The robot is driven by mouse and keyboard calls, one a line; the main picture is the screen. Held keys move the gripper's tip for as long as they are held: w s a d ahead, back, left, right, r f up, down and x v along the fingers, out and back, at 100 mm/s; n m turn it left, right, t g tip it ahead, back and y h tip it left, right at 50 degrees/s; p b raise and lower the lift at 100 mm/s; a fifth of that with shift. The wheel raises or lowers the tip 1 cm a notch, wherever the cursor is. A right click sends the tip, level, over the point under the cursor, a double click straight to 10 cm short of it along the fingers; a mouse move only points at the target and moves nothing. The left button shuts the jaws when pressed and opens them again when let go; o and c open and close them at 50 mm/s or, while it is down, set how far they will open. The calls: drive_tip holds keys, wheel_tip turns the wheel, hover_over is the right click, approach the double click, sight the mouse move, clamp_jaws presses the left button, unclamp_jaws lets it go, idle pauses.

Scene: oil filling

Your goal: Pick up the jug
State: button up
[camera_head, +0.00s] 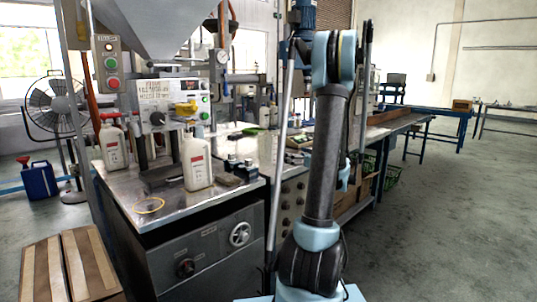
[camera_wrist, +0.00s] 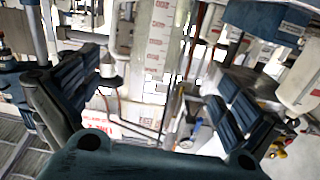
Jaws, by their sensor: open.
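A white jug (camera_head: 197,165) with a reddish label stands upright on the metal worktop in the head view. A second white jug (camera_head: 113,150) with a red top stands farther left on the same worktop. A blue can (camera_head: 39,181) with a red funnel-like top is on the floor at the far left. My gripper (camera_wrist: 155,105) shows in the wrist view with its two dark fingers spread wide apart and nothing held between them. I cannot make out my gripper in the head view. I cannot tell which jug, if any, the wrist view shows.
A control box (camera_head: 172,103) stands behind the white jug. A fan (camera_head: 55,104) is at the left, and cardboard boxes (camera_head: 70,268) lie at the lower left. The floor at the right is clear.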

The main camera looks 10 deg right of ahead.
sight(274, 148)
drive_tip(key=x, duration=1)
drive_tip(key=shift+w+a, duration=0.25)
drive_tip(key=shift+a, duration=0.05)
drive_tip(key=shift+r+x, duration=0.1)
drive_tip(key=shift+x, duration=1.45)
drive_tip(key=shift+r+x, duration=0.15)
drive_tip(key=shift+x, duration=1.45)
drive_tip(key=shift+d, duration=0.15)
drive_tip(key=c, duration=1)
